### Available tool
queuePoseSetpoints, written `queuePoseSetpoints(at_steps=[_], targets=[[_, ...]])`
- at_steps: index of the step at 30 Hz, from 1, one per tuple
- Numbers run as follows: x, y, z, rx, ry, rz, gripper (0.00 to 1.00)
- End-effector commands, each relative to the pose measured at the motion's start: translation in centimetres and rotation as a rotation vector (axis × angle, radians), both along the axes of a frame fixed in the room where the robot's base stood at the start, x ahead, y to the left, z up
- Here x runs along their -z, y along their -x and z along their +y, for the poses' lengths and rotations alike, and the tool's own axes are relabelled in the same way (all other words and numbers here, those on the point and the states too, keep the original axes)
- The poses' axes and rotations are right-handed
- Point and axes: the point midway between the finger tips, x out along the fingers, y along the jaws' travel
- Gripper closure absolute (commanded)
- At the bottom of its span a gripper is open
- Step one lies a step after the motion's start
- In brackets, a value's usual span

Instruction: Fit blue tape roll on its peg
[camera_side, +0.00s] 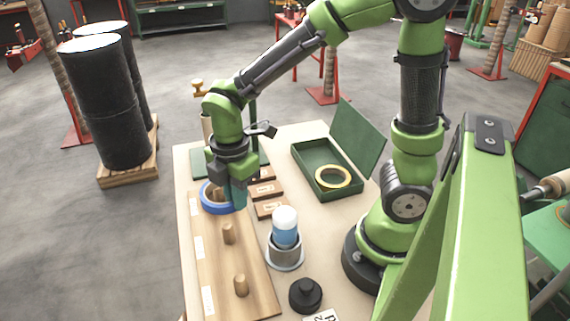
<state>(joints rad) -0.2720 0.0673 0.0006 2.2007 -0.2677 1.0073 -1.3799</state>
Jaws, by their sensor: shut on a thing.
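The blue tape roll (206,206) is at the far end of a wooden peg board (207,246). My gripper (236,200) points down and is shut on the right side of the roll. The top of a wooden peg (218,192) shows within the roll's opening. My gripper hides part of the roll, and I cannot tell whether the roll rests on the board or is held above it. Two more wooden pegs, the middle one (228,233) and the near one (241,285), stand bare and upright on the board.
Right of the board are small wooden blocks (268,191), a blue-and-white cylinder (285,226) in a metal cup, and a black knobbed piece (306,294). A green open box (303,167) holds a yellow ring (334,178). Green posts stand behind my gripper.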

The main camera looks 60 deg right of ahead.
Motion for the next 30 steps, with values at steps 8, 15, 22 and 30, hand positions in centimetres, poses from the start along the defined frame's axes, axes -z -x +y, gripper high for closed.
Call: queuePoseSetpoints(at_steps=[8,15,22,30], targets=[[0.7,1.8,2.3,-0.061,0.005,0.012,1.00],[2.7,1.8,2.2,-0.057,0.005,0.012,1.00],[4.4,1.7,2.2,-0.057,0.006,0.011,1.00],[4.7,1.7,2.2,-0.056,0.004,0.009,1.00]])
